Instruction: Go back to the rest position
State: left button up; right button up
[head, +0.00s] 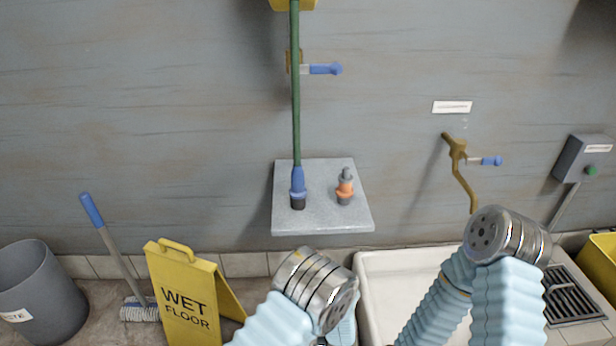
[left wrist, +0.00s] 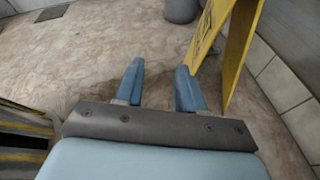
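My left gripper (left wrist: 160,67) shows in the left wrist view with its two blue fingers apart and nothing between them. It points down over the brown floor, and its right finger appears close to the yellow wet floor sign (left wrist: 238,50); I cannot tell whether they touch. In the head view my arms show at the bottom centre and lower right, both bent. The left gripper is hidden there, and my right gripper is out of both views.
The wet floor sign (head: 183,298) stands left of my left arm, beside a mop (head: 110,245) and grey bin (head: 40,293). A white basin (head: 385,275) lies behind the arms. A grey shelf (head: 322,222) holds a blue-ended green hose (head: 296,110) and an orange-grey fitting (head: 345,187).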

pick_arm(q)
jog(key=s+f+n+g+h, duration=0.7)
jog(key=s+f+n+h, duration=0.4)
jog(key=s+n+h, duration=0.4)
jog(key=w+a+n+t+h, duration=0.35)
jog(key=n+t, duration=0.25)
jog(key=n, duration=0.5)
jog(key=w+d+f+m+b, duration=0.1)
jog(key=d+f+b, duration=0.1)
jog(key=f+b, duration=0.8)
jog(key=w+d+f+m+b, duration=0.1)
jog(key=w+f+b, duration=0.1)
jog(key=f+b, duration=0.9)
notch_tip(320, 180, up, 18)
jog(key=p, duration=1.5)
jog(key=shift+s+d+r+t, duration=0.2)
jog(key=shift+s+d+t, duration=0.1)
jog(key=shift+s+d, duration=0.05)
